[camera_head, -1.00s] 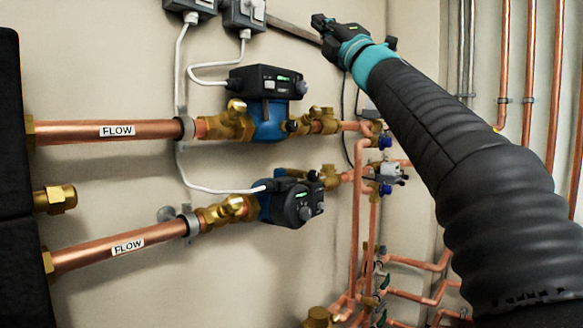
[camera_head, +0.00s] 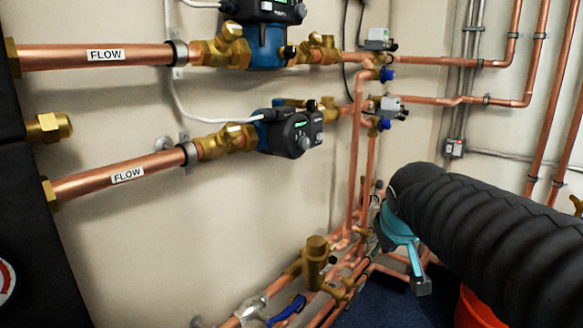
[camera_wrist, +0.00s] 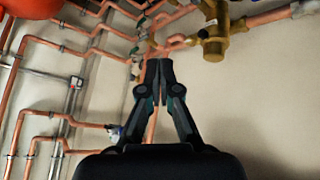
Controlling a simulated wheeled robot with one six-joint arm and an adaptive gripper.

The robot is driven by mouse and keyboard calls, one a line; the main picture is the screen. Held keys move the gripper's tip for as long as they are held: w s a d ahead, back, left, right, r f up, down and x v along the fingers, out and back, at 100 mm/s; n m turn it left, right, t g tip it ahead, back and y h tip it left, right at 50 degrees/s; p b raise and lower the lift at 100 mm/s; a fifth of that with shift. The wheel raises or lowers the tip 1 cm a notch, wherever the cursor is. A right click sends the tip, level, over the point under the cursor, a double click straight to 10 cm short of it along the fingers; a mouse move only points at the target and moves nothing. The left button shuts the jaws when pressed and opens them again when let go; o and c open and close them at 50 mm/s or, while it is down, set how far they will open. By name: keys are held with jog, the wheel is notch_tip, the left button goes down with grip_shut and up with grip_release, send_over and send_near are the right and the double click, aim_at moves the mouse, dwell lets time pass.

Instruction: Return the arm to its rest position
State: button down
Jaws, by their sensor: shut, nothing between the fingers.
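My arm, in a black ribbed sleeve, comes in from the right edge of the head view and reaches to the lower middle right. Its teal wrist part shows there, in front of the copper pipes (camera_head: 357,150); the fingertips are mostly hidden. In the wrist view my gripper (camera_wrist: 159,66) is shut, with its two black fingers together and nothing between them. Beyond the fingertips are copper pipes and a brass fitting (camera_wrist: 213,38). I cannot tell how far the fingers are from them.
Two pumps, an upper one (camera_head: 265,40) and a lower one (camera_head: 290,133), sit on FLOW pipes at the wall. Low pipes with a brass valve (camera_head: 316,262) and a blue lever (camera_head: 287,311) stand left of my wrist. A red-orange container (camera_head: 475,310) is below my arm.

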jog(key=s+a+f+g, duration=0.1)
jog(key=s+f, duration=0.4)
jog(key=s, duration=0.4)
jog(key=s+a+f+m+g+y, duration=0.1)
jog(key=s+f, duration=0.4)
jog(key=s, duration=0.4)
jog(key=shift+s+a+m+y, duration=0.2)
jog(key=shift+a+m+y, duration=0.1)
